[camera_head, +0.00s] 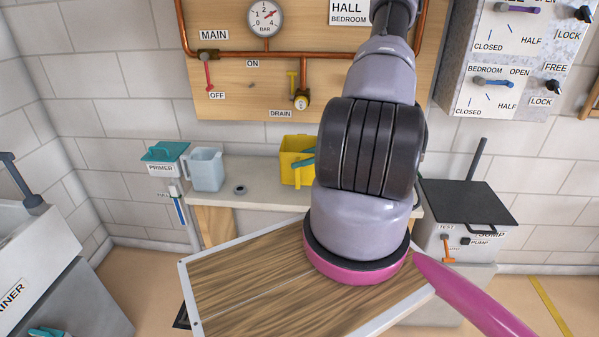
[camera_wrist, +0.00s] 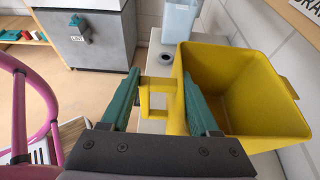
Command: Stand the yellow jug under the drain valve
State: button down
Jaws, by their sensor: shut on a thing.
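The yellow jug (camera_head: 289,146) is upright at the grey bench, below the drain valve (camera_head: 301,101) and its DRAIN label in the head view. In the wrist view the jug (camera_wrist: 245,95) is open-topped and looks empty. My gripper (camera_wrist: 160,76) has its two green fingers either side of the jug's yellow handle, shut on it. In the head view only a bit of a green finger (camera_head: 303,161) shows; my arm hides the rest and the jug's right side. I cannot tell whether the jug's base touches the bench.
A pale blue jug (camera_head: 206,169) and a small dark ring (camera_head: 240,189) are on the bench (camera_head: 262,192) to the left. A PRIMER box (camera_head: 164,170) is further left. A sump unit (camera_head: 465,215) with a dark lid is right. Copper pipes run above.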

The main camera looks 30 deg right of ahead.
jog(key=shift+f, duration=2.05)
jog(key=shift+s+f, duration=0.1)
jog(key=shift+c, duration=0.6)
grip_release()
